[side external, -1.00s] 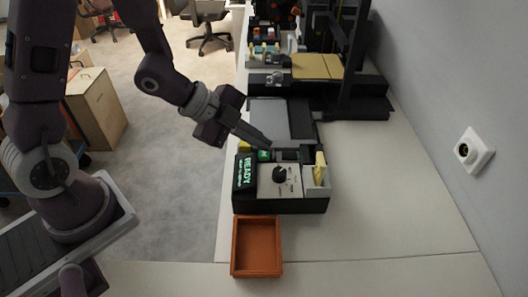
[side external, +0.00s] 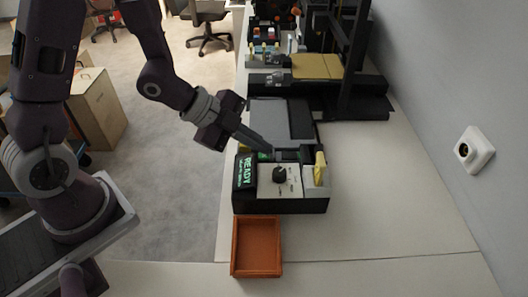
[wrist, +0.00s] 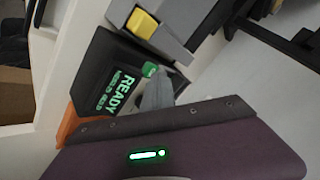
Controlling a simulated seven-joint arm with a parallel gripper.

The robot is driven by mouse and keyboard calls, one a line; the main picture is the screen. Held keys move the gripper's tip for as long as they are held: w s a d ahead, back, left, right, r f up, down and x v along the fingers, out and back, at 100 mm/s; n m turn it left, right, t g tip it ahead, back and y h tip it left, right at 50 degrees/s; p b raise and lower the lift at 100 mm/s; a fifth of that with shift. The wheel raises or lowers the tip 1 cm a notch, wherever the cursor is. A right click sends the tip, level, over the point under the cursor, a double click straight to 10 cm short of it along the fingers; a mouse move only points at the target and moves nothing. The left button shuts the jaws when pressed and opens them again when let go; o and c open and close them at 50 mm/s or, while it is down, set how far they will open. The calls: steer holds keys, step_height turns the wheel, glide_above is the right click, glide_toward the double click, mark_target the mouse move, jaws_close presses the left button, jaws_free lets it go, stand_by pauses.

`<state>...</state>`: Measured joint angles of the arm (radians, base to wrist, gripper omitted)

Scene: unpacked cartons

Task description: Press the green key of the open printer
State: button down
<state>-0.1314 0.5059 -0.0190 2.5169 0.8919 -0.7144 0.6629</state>
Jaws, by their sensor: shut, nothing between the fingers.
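The printer (side external: 320,205) is a black and grey machine on the white table, with a lit green READY display (side external: 246,171) and a dial (side external: 280,174). Its green key (side external: 264,156) is partly hidden by my fingers in the side view. In the wrist view, the green key (wrist: 149,69) shows beside the display. My gripper (side external: 268,150) is shut and empty, slanting down with its fingertips right by the key. It also shows in the wrist view (wrist: 160,76). I cannot tell whether the tips touch the key.
A yellow part (side external: 320,168) stands upright at the printer's right side. A yellow key (wrist: 142,23) shows in the wrist view. An empty orange tray (side external: 235,250) sits in front of the printer. Another black machine (side external: 370,84) stands behind. The table's right side is clear.

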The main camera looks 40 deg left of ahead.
mark_target(259, 155)
steer(key=shift+f, duration=0.15)
stand_by(0.4)
steer(key=shift+r, duration=0.9)
steer(key=shift+r, duration=0.15)
steer(key=shift+r, duration=2.4)
